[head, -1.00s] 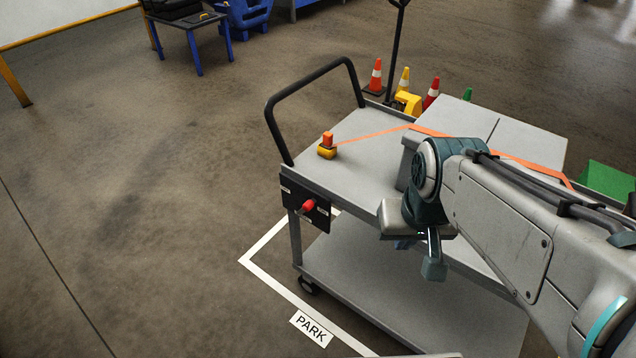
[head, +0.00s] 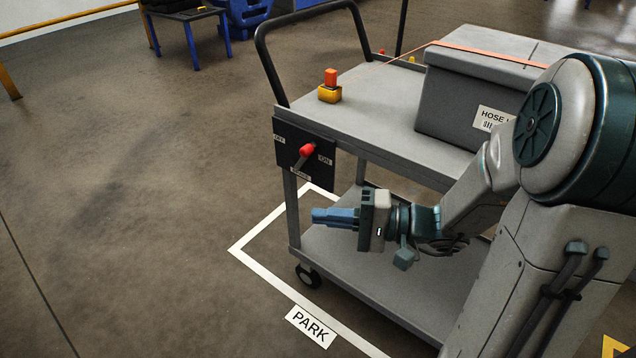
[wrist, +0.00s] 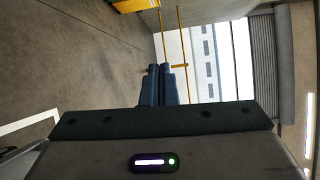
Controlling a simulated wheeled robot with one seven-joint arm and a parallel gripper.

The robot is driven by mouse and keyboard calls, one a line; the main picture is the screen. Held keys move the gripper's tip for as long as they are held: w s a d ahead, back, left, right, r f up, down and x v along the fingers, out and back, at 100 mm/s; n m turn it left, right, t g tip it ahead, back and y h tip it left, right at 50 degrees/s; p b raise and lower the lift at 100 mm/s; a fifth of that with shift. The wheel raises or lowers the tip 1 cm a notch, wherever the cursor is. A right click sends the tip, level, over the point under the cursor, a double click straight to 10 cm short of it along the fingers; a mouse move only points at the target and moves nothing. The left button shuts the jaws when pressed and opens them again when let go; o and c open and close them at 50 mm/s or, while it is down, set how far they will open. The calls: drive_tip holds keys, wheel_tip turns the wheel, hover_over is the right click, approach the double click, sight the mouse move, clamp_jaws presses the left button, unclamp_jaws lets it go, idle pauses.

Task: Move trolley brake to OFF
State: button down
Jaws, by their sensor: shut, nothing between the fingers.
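The trolley brake is a lever with a red knob (head: 306,150) on a black plate (head: 288,160) at the left end of the grey trolley (head: 345,125). The plate has a small label at its left, one at its right that seems to read ON, and one below. The lever tilts up and to the right, towards the right label. My gripper (head: 316,216) is shut and empty, below and slightly right of the plate, apart from it, pointing left. In the wrist view its blue fingers (wrist: 157,85) are together; the brake does not show there.
A grey hose box (head: 455,105) and a yellow-orange ratchet (head: 330,88) with an orange strap sit on the trolley top. The black handle (head: 262,60) rises at its left end. A white floor line with a PARK label (head: 310,325) runs below. The floor at left is clear.

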drive_tip(key=w+d+f+m+t+b, duration=0.5)
drive_tip(key=w+d+f+t+b, duration=0.1)
drive_tip(key=t, duration=0.5)
drive_tip(key=w+d+f, duration=0.1)
drive_tip(key=w+d, duration=0.1)
drive_tip(key=w, duration=0.1)
drive_tip(key=shift+d+f+t+h, duration=0.2)
drive_tip(key=shift+d+t+h, duration=0.1)
drive_tip(key=shift+t, duration=0.1)
drive_tip(key=shift+a+b, duration=0.15)
drive_tip(key=shift+b, duration=0.15)
drive_tip(key=b+x, duration=0.2)
drive_tip(key=x, duration=1.1)
drive_tip(key=shift+w+a+r, duration=0.15)
drive_tip(key=shift+w+a, duration=0.15)
